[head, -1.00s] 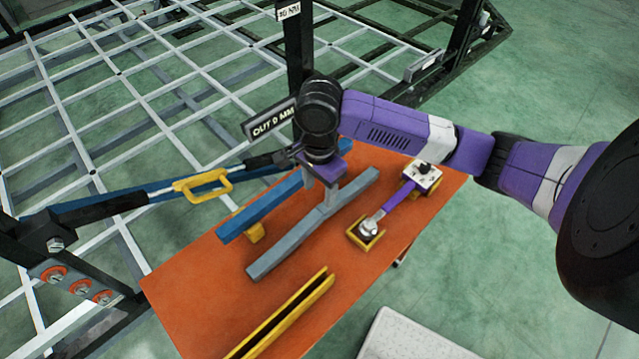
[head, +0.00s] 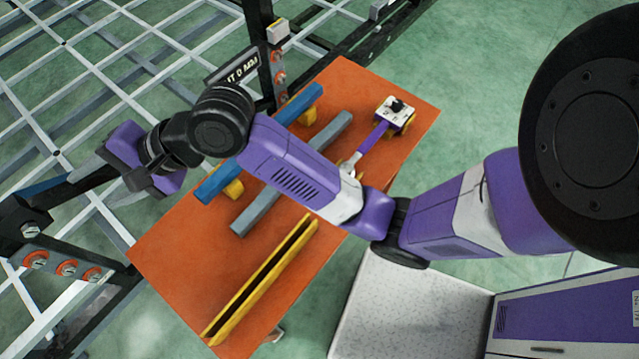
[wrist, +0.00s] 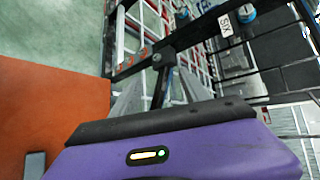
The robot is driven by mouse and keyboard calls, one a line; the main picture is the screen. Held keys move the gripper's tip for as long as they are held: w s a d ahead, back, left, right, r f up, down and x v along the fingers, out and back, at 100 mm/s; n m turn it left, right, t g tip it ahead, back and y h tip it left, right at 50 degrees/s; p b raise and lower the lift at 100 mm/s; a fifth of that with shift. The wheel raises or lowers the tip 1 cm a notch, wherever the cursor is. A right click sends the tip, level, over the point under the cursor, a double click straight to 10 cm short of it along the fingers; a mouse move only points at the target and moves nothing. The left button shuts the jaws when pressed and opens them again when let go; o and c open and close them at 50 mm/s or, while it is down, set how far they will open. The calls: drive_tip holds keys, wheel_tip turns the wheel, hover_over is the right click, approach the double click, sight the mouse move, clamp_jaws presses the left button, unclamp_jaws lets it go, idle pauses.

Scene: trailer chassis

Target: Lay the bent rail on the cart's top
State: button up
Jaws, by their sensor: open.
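My gripper (head: 92,168) is at the left in the head view, out past the cart's left edge and apart from the rail. The cart's top (wrist: 50,105) shows at the left there, with a grey end (wrist: 36,165) at the bottom, likely the rail's.
A blue rail (head: 215,182) on yellow supports, a yellow channel (head: 265,278) and a purple-handled tool with a white box (head: 393,113) are on the cart. The chassis lattice (head: 60,75) and a black post (head: 260,50) stand beyond; a black beam (head: 75,195) is near my gripper.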

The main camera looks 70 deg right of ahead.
drive_tip(key=s+d+f+n+t+h, duration=0.1)
drive_tip(key=s+f+n+t+h, duration=0.2)
drive_tip(key=s, duration=0.7)
drive_tip(key=s+d+f+n+t+h, duration=0.1)
drive_tip(key=s+f+h, duration=0.3)
drive_tip(key=s, duration=0.7)
drive_tip(key=s+d+n, duration=0.4)
drive_tip(key=s+n, duration=0.1)
drive_tip(key=s, duration=0.2)
drive_tip(key=s+d+r+n, duration=0.1)
drive_tip(key=s+d+n, duration=0.3)
drive_tip(key=s+n, duration=0.2)
drive_tip(key=v, duration=0.2)
drive_tip(key=shift+s, duration=0.35)
wheel_tip(320, 180, down, 4)
drive_tip(key=b, duration=0.3)
drive_tip(key=shift+r+b, duration=0.1)
drive_tip(key=shift+b, duration=0.3)
